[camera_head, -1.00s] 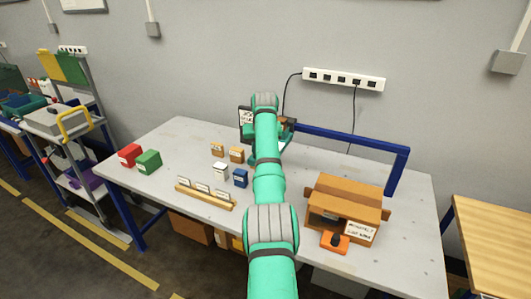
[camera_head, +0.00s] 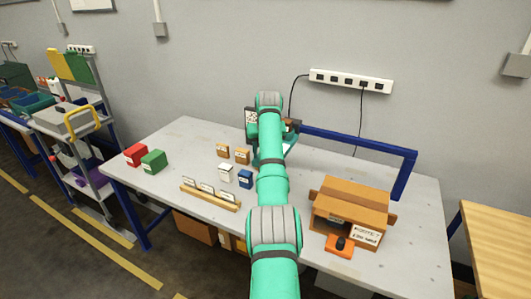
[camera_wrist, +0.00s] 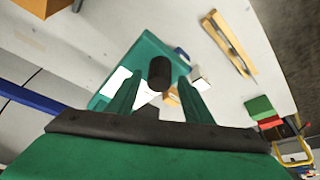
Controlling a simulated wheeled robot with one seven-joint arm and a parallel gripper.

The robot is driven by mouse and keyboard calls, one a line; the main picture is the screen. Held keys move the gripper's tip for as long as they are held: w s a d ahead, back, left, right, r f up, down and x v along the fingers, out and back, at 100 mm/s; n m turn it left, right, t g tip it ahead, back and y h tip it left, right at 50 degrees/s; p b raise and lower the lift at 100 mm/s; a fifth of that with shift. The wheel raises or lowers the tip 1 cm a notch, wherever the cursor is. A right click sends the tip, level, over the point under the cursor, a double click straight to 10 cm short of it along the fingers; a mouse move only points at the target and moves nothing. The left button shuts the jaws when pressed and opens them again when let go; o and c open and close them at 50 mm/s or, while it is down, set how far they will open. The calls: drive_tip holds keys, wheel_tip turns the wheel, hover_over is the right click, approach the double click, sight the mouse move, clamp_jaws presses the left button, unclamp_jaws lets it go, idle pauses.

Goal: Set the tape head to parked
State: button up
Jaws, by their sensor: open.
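In the wrist view my gripper (camera_wrist: 160,80) is open, its two green fingers spread. A dark, round-ended cylinder (camera_wrist: 160,68) shows between the fingertips; I cannot tell whether either finger touches it. Behind it is a teal plate (camera_wrist: 146,50) with white areas beside it. In the head view my arm covers most of a teal device at the back of the table; a black-and-white panel (camera_head: 250,119) and a brown part (camera_head: 292,126) show on either side. I cannot tell which part is the tape head. My gripper is hidden there.
A brown housing (camera_head: 350,201) and an orange block with a black knob (camera_head: 340,246) stand at the right. Small boxes, a wooden card rack (camera_head: 210,195), and red (camera_head: 136,155) and green (camera_head: 153,161) boxes lie left. A blue rail (camera_head: 345,138) runs along the back.

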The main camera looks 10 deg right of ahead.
drive_tip(key=v, duration=1)
